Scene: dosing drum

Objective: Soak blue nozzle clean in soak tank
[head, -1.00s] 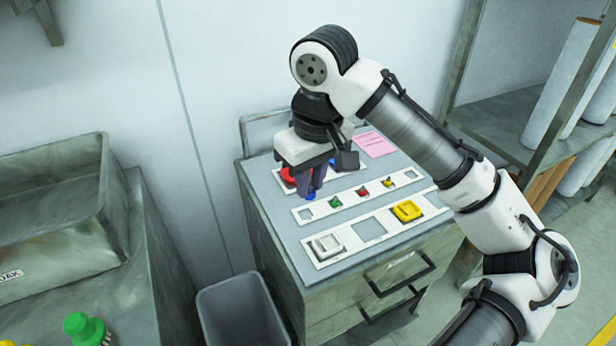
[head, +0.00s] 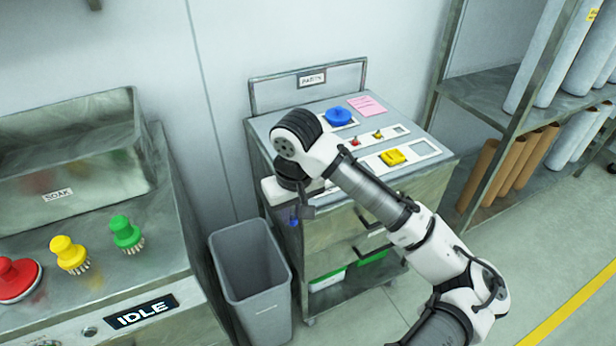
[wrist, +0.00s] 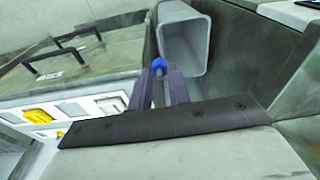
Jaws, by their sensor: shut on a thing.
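My gripper (head: 292,212) is shut on the small blue nozzle (head: 294,223), held in the air in front of the parts cart, to the right of the grey bin. In the wrist view the blue nozzle (wrist: 159,65) shows between the fingertips of my gripper (wrist: 160,72). The soak tank (head: 112,183) is the metal basin at the left, with a SOAK label on its front. Its interior is only partly seen, and faint coloured blurs show on its wall. My gripper is well to the right of the tank, apart from it.
Red (head: 17,278), yellow (head: 70,254) and green (head: 126,233) knobbed brushes stand on the counter before the tank, above an IDLE display (head: 141,311). The grey bin (head: 252,280) stands between counter and cart (head: 345,215). A blue knob (head: 338,116) sits on the cart top.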

